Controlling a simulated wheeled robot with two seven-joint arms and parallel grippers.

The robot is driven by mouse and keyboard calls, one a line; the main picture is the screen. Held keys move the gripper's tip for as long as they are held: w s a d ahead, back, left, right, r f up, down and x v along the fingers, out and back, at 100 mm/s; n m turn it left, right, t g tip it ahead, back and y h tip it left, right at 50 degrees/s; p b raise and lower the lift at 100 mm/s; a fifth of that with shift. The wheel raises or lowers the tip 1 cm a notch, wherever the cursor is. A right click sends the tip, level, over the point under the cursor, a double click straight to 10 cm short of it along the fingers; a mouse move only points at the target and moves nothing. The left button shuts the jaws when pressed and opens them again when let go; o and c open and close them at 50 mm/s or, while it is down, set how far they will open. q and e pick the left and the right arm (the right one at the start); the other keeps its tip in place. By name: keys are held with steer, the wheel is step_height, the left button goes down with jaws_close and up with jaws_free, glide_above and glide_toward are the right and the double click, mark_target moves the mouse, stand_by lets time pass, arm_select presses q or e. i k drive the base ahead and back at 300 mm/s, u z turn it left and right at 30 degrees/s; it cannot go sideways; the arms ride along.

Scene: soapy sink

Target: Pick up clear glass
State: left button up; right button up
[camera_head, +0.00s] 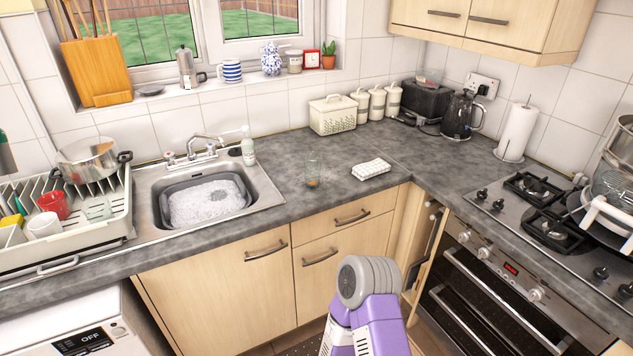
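A clear glass (312,172) stands upright on the grey counter (275,150), to the right of the sink. A little orange-brown liquid or residue shows at its bottom. Another clear glass (97,208) seems to sit in the dish rack at the left, partly hidden among other dishes. A purple and grey part of my own arm shows at the bottom middle, below the counter edge. Neither gripper's fingers are in view.
The sink holds a grey basin (163,205) of foamy water. A folded cloth (371,168) lies right of the glass. The dish rack (95,235) is at left and the gas hob (520,205) at right. Counter around the glass is clear.

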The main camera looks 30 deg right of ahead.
mark_target(313, 171)
steer(key=k, duration=1)
steer(key=z, duration=1.05)
steer(key=i, duration=2)
steer(key=u, duration=0.55)
